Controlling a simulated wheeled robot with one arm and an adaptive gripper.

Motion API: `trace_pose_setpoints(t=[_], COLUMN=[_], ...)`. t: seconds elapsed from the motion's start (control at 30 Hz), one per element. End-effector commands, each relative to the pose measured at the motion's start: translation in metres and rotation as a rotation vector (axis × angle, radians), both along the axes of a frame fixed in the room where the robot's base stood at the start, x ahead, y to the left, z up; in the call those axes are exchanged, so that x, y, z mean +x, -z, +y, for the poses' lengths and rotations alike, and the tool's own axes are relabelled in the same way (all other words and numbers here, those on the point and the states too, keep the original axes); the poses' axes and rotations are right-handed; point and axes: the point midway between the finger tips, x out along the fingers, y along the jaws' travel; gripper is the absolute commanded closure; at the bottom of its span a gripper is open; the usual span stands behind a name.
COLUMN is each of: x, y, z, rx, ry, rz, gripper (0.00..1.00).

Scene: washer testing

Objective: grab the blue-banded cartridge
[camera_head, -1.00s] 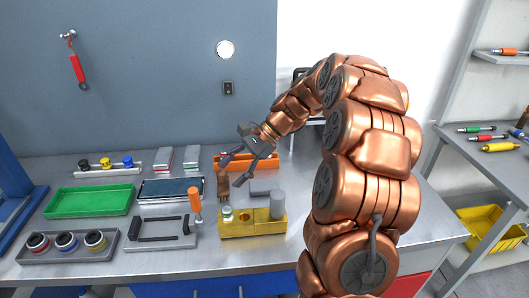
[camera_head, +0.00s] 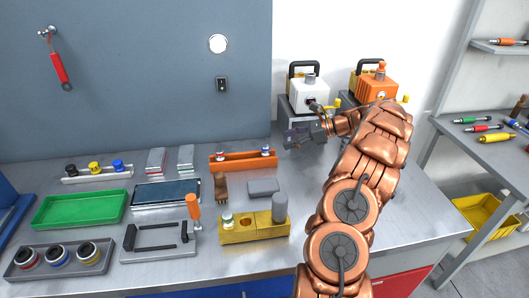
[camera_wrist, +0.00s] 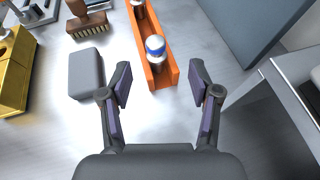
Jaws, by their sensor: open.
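The blue-banded cartridge (camera_wrist: 155,46) stands in the orange rack (camera_wrist: 164,74), white with a blue band, seen from above in the wrist view. In the head view it appears to be the cartridge (camera_head: 265,151) at the right end of the orange rack (camera_head: 232,164). My gripper (camera_wrist: 160,84) is open and empty, its two fingers spread with the cartridge beyond and between them. In the head view my gripper (camera_head: 288,141) hovers just right of the rack, apart from it. The cartridge's lower part is hidden inside the rack.
Another cartridge (camera_head: 241,154) stands in the same rack. A grey box (camera_head: 263,187), a brush (camera_head: 220,187) and a yellow block (camera_head: 246,236) sit in front. White (camera_head: 308,96) and orange (camera_head: 372,88) machines stand behind my arm. Bench surface right of the rack is clear.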

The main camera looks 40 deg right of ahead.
Motion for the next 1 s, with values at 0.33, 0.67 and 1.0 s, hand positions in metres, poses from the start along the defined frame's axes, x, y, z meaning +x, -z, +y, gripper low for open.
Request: trace_pose_setpoints(t=[0.33, 0.67, 1.0], x=[0.016, 0.035, 0.039], y=[0.011, 0.030, 0.034], z=[0.023, 0.051, 0.054], rx=[0.002, 0.002, -0.001], ry=[-0.002, -0.003, -0.001], rz=[0.002, 0.002, 0.000], gripper=[0.38, 0.38, 0.39])
